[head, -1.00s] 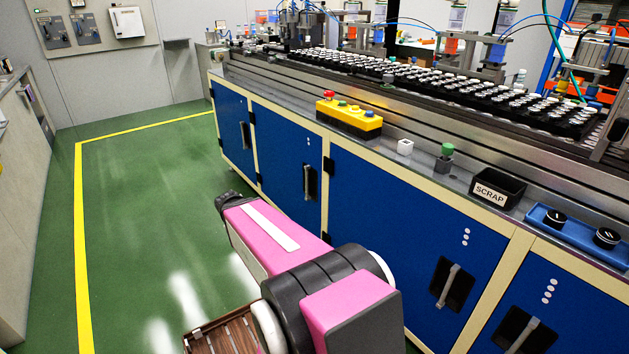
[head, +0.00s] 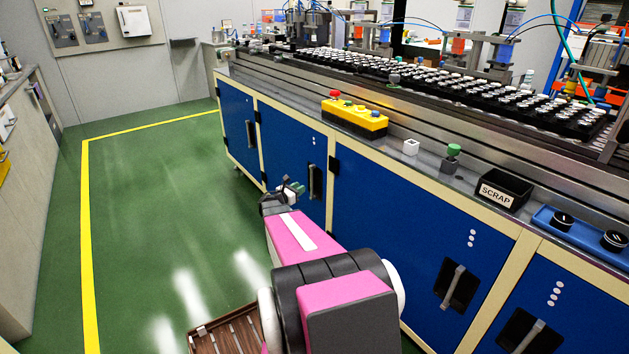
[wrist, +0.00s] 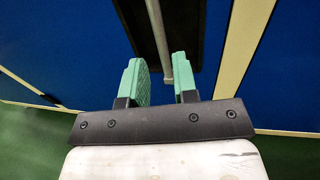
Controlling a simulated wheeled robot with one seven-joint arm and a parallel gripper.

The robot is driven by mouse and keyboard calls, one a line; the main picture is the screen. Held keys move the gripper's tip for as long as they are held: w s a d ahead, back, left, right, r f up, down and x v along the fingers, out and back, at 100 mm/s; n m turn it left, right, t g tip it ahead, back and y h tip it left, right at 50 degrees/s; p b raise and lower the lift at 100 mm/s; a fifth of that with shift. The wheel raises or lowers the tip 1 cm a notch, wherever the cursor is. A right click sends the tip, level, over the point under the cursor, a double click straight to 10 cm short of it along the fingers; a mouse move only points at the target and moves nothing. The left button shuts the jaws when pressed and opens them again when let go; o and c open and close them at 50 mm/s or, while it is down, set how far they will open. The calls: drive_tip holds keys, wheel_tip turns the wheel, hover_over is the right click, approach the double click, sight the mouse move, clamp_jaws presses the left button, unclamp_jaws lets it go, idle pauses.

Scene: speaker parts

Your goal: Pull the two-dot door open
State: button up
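The two-dot door (head: 285,150) is a blue panel in the cabinet, second from the left, and it looks shut. Two small white dots (head: 314,140) mark its upper right. Its upright bar handle sits in a black recess (head: 315,181) near the right edge. In the wrist view the metal handle (wrist: 157,32) runs down between the green fingers. My gripper (head: 290,188) is in front of this door, just left of the handle. In the wrist view my gripper (wrist: 161,75) is open, with a gap between its fingers; the handle's lower end is nearer the right finger.
A three-dot door (head: 410,250) is to the right, beside my arm. The green floor (head: 165,200) at left is clear.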

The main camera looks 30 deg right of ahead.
drive_tip(key=x, duration=1.1)
drive_tip(key=shift+w+r, duration=0.1)
drive_tip(key=shift+w, duration=0.05)
drive_tip(key=shift+a, duration=0.1)
clamp_jaws()
